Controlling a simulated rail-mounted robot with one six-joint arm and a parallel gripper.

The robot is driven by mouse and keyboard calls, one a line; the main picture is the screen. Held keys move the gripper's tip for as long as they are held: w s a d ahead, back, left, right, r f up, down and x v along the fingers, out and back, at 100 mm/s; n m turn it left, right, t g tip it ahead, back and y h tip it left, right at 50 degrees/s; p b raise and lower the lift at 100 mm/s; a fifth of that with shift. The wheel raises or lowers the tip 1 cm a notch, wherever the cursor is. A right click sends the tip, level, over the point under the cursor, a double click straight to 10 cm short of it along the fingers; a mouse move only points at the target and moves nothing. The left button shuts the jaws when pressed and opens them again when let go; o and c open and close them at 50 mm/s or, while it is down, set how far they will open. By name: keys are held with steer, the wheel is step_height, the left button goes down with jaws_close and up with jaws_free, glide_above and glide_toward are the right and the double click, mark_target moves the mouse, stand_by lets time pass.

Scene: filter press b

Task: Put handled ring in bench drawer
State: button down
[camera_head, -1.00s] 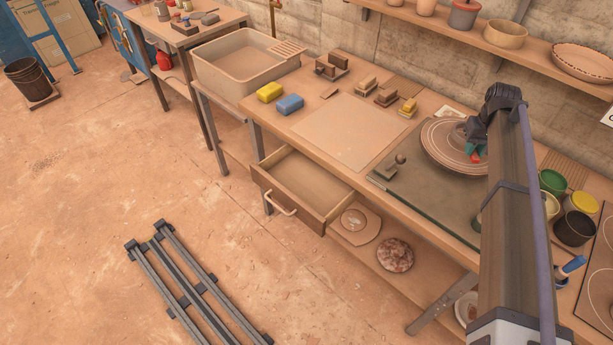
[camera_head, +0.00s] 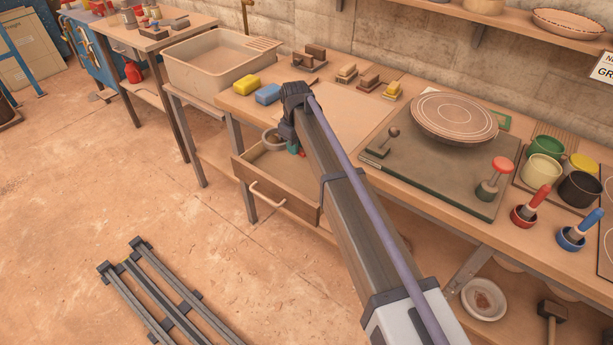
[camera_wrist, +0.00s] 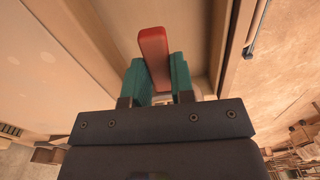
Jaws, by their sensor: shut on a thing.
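The handled ring shows as a pale grey ring (camera_head: 272,139) over the open bench drawer, beside my gripper. Its red handle (camera_wrist: 154,52) is clamped between the teal fingers in the wrist view. My gripper (camera_head: 294,150) is shut on that handle; in the wrist view its fingertips (camera_wrist: 157,82) close on both sides of it. The bench drawer (camera_head: 283,199) is pulled out under the bench top and its visible floor looks empty. My arm hides its right part. I cannot tell how far above the drawer floor the ring hangs.
Yellow and blue sponges (camera_head: 267,94) lie on the bench by the basin (camera_head: 216,64). A round wheel (camera_head: 455,116) and a red-knobbed tool (camera_head: 495,178) stand on a dark board to the right. Pots (camera_head: 579,189) stand farther right.

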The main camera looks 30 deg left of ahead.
mark_target(292, 180)
steer(key=shift+n, duration=0.3)
steer(key=f+b, duration=0.3)
steer(key=f, duration=0.1)
steer(key=s+a+f+b, duration=0.1)
steer(key=f+b, duration=0.7)
steer(key=shift+s+a+f, duration=0.15)
steer(key=shift+r, duration=0.35)
steer(key=shift+f, duration=0.25)
steer(key=c, duration=1)
jaws_free()
steer(key=shift+o, duration=0.2)
steer(key=shift+r, duration=0.2)
